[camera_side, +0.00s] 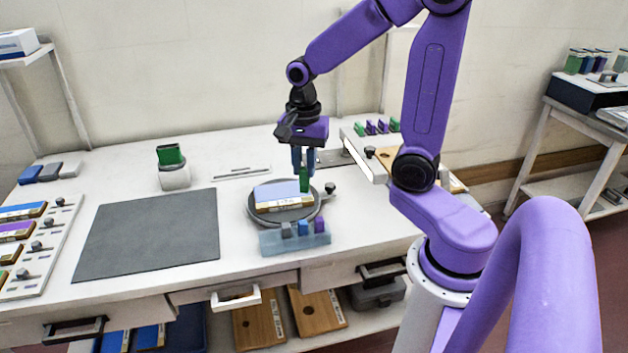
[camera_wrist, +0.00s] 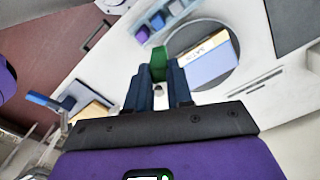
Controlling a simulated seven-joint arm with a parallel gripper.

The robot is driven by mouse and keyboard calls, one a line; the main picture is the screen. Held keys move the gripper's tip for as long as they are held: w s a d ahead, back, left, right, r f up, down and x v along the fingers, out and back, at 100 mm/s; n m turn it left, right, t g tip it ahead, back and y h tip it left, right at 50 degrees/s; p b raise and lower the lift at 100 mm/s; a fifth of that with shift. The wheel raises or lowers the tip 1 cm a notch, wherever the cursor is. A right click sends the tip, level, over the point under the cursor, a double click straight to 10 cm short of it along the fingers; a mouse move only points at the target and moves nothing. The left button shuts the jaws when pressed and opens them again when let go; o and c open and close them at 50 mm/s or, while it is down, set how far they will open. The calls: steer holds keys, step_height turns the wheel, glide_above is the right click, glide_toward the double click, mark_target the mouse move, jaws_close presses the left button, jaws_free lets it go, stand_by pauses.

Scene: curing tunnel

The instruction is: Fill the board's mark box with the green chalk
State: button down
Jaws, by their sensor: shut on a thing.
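My gripper (camera_side: 303,164) is shut on the green chalk (camera_side: 304,181), which points down from the blue fingers over the right end of the board. In the wrist view the green chalk (camera_wrist: 158,62) shows beyond the fingertips (camera_wrist: 159,85). The board (camera_side: 277,192) has a light blue top and a tan edge with a white label. It lies on a round grey turntable (camera_side: 255,213), and also shows in the wrist view (camera_wrist: 206,66). I cannot tell whether the chalk touches the board. I cannot make out the mark box.
A pale blue rack (camera_side: 296,244) with grey, blue and purple chalks stands in front of the turntable. A dark grey mat (camera_side: 150,235) lies to the left. A white holder with a green block (camera_side: 172,168) stands behind it. A knobbed white unit (camera_side: 372,168) is at the right.

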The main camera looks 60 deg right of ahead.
steer(key=w+d+m, duration=0.3)
steer(key=w+d, duration=0.1)
steer(key=d, duration=0.3)
steer(key=shift+s+d+f, duration=0.1)
steer(key=shift+s+f, duration=0.05)
steer(key=shift+f, duration=1.7)
steer(key=shift+s+d+f, duration=0.1)
steer(key=shift+s+f, duration=0.05)
steer(key=shift+f, duration=1.65)
steer(key=shift+w+a+f, duration=0.25)
steer(key=shift+w+f, duration=0.1)
steer(key=shift+f, duration=0.3)
steer(key=shift+w+a, duration=0.25)
steer(key=shift+a, duration=0.05)
steer(key=shift+s+d, duration=0.6)
steer(key=shift+w+a, duration=0.55)
steer(key=shift+w, duration=0.05)
steer(key=shift+s+d, duration=0.45)
steer(key=shift+s, duration=0.05)
steer(key=shift+w+a, duration=0.45)
steer(key=shift+w+r, duration=0.1)
steer(key=shift+r, duration=0.1)
step_height(320, 180, up, 8)
steer(key=shift+f, duration=0.15)
